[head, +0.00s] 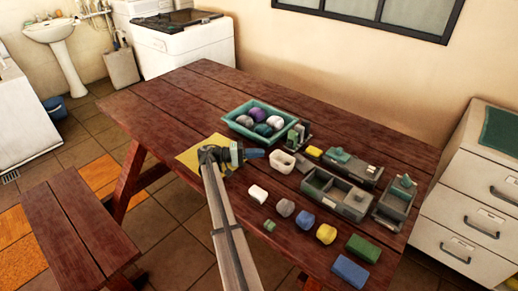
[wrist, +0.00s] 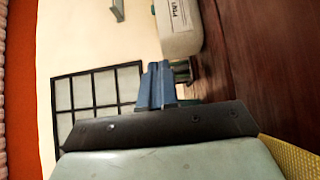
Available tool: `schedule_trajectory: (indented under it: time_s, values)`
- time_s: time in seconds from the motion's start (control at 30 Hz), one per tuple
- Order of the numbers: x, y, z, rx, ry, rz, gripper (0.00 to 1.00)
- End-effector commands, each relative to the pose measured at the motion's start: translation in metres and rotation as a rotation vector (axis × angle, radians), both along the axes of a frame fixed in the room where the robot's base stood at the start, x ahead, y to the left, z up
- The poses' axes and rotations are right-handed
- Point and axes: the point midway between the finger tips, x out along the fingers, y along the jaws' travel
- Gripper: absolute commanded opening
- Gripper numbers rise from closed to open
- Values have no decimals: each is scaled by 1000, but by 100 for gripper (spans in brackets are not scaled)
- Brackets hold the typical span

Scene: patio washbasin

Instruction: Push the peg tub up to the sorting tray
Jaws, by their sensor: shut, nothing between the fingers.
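The peg tub (head: 283,162) is a small white open container on the wooden table. In the wrist view a pale tub (wrist: 181,30) with a partly readable label stands just beyond the fingertips. The sorting tray (head: 349,208) is a grey tray with compartments, to the right of the tub and nearer the front, with a gap between them. My gripper (head: 262,153) is shut and empty, low over the table at the tub's left, its blue fingers pointing at it. The fingers also show in the wrist view (wrist: 155,82). Whether they touch the tub is unclear.
A teal tray (head: 233,124) of rounded bundles lies behind my gripper. A grey-green holder (head: 299,136) stands behind the tub. A yellow block (head: 314,153) and a grey box (head: 366,174) are to its right. Several coloured blocks, including a white one (head: 258,194), lie in front.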

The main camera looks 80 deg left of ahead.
Motion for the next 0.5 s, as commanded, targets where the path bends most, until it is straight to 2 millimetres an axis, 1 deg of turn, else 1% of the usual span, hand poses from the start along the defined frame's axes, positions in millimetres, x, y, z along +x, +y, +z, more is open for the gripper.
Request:
schedule_trajectory:
  time_s: [0.07, 0.2, 0.5]
  values:
    - [0, 0, -8, 0, 0, 0, 0]
    - [6, -6, -7, 1, 0, 0, 0]
    - [8, -7, -7, 1, 0, 0, 0]
